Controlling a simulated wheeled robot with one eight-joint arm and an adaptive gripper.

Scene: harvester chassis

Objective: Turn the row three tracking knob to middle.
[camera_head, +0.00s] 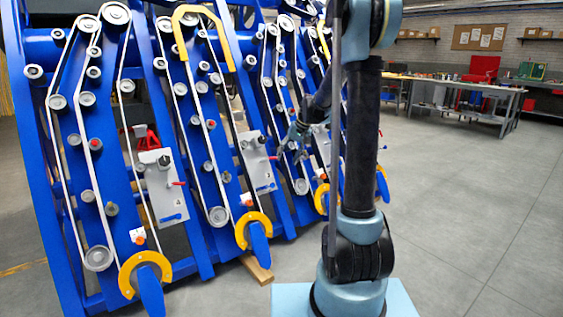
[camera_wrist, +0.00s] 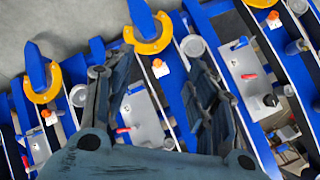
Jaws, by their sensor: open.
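Upright grey control panels stand along the blue chassis. In the head view the first (camera_head: 172,205) and second (camera_head: 261,177) show clearly, with dark knobs and red handles. The third panel (camera_head: 322,146) is farther back, partly behind my arm; its knob is too small to read. My gripper (camera_head: 298,137) is in front of the chassis, near that third panel. In the wrist view my gripper (camera_wrist: 153,62) is open, its fingers apart and empty. A grey panel (camera_wrist: 146,118) with a red handle shows between the fingers; its tracking knob cannot be made out there.
Another panel (camera_wrist: 240,62) with a black knob (camera_wrist: 271,100) shows at right in the wrist view. Yellow hooks (camera_head: 143,265) and blue posts stick out at the chassis front. A wood block (camera_head: 256,272) lies on the floor. A workbench (camera_head: 467,95) is far right; the floor between is clear.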

